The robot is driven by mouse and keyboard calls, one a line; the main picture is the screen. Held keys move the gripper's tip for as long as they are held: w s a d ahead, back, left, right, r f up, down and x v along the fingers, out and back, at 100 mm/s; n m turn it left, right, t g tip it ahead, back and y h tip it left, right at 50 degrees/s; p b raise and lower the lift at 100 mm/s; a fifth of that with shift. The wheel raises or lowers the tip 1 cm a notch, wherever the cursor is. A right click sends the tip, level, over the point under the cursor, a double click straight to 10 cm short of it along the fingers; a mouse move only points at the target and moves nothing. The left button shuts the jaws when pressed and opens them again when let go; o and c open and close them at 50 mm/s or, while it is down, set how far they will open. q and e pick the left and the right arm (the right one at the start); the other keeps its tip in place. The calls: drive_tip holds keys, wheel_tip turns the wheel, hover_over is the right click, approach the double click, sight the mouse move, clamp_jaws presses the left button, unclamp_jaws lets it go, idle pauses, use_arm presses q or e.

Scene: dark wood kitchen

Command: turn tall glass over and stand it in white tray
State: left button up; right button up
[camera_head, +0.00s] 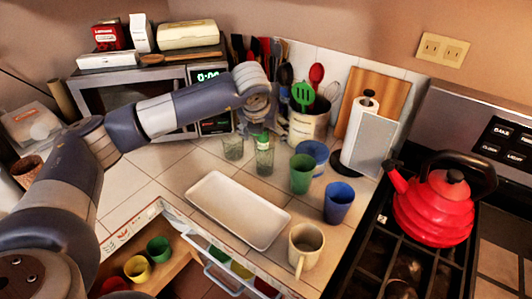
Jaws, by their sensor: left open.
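A clear tall glass (264,161) stands on the tiled counter behind the white tray. A second clear glass (233,148) stands just left of it. The empty white rectangular tray (238,209) lies on the counter in front of both glasses. My left gripper (259,122) hangs down from the arm's end, above and slightly behind the tall glass. It is open, with no object seen in it. Its fingers are small and partly lost against the background, so I cannot tell whether they touch anything. My right gripper is not in view.
Green (302,173) and blue (339,201) cups and a white mug (305,248) stand right of the tray. A utensil crock (309,121) and paper towel roll (368,140) stand behind. A red kettle (433,208) sits on the stove. An open drawer (148,269) holds cups.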

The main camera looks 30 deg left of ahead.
sight(266, 144)
use_arm(q)
drive_tip(key=p+x, duration=0.1)
drive_tip(key=x, duration=0.3)
drive_tip(key=shift+w+a+f, duration=0.15)
drive_tip(key=shift+w, duration=0.2)
drive_tip(key=shift+s+f, duration=0.1)
drive_tip(key=shift+f, duration=0.2)
drive_tip(key=shift+a+f+p, duration=0.15)
drive_tip(key=shift+f+p, duration=0.15)
drive_tip(key=shift+p, duration=0.3)
drive_tip(key=p+x, duration=0.1)
drive_tip(key=x, duration=0.3)
drive_tip(key=shift+a+p, duration=0.2)
drive_tip(key=shift+p, duration=0.15)
drive_tip(key=shift+w+f, duration=0.25)
drive_tip(key=shift+f, duration=0.1)
drive_tip(key=shift+a, duration=0.1)
drive_tip(key=c, duration=1.4)
